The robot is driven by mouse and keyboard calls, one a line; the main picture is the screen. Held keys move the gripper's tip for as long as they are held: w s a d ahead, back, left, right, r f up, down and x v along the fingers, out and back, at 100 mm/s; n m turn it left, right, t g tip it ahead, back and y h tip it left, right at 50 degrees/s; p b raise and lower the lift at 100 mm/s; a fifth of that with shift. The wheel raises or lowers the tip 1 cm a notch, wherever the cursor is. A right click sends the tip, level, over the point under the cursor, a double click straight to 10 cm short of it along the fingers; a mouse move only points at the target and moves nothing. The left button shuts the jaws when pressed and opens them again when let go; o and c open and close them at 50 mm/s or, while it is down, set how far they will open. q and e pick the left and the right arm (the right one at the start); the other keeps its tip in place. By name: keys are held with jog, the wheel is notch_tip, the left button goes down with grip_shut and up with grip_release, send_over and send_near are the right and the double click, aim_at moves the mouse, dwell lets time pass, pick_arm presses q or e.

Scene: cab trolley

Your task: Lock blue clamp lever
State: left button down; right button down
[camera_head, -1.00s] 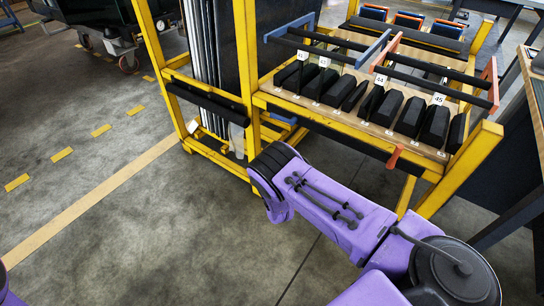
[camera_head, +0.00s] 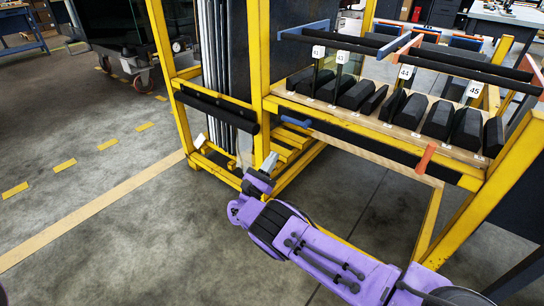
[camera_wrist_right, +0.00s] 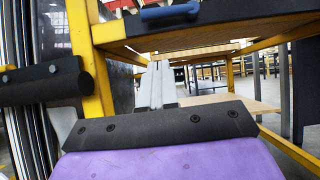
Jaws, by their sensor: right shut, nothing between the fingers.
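The blue clamp lever (camera_head: 296,121) is a short blue handle at the left end of the trolley's front rail, just right of a yellow post. It points left and lies roughly along the rail. In the right wrist view the blue lever (camera_wrist_right: 170,12) is at the top edge, above the fingers. My right gripper (camera_head: 268,163) is shut and empty, below and left of the lever and apart from it. Its grey fingers (camera_wrist_right: 155,84) show together in the wrist view. My left gripper is out of view.
The yellow trolley frame (camera_head: 262,85) has a post close to the right gripper. A black padded bar (camera_head: 216,107) is at left. An orange lever (camera_head: 425,158) sits further right on the rail. Black blocks (camera_head: 438,120) line the shelf. The floor at left is clear.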

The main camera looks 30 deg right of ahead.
aim_at(296, 121)
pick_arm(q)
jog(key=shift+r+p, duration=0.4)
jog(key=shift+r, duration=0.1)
pick_arm(e)
jog(key=w+d+r, duration=0.2)
jog(key=d+r, duration=0.4)
jog(key=r, duration=0.1)
jog(key=shift+w+r, duration=0.3)
jog(key=shift+r, duration=0.05)
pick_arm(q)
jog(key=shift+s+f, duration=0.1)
pick_arm(e)
jog(key=shift+m, duration=0.3)
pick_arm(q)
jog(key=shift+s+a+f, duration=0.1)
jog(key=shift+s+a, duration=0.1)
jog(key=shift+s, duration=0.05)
pick_arm(e)
jog(key=shift+w+a+r+m+g+h, duration=0.1)
jog(key=shift+r+m+g+h, duration=0.15)
jog(key=shift+m+g, duration=0.3)
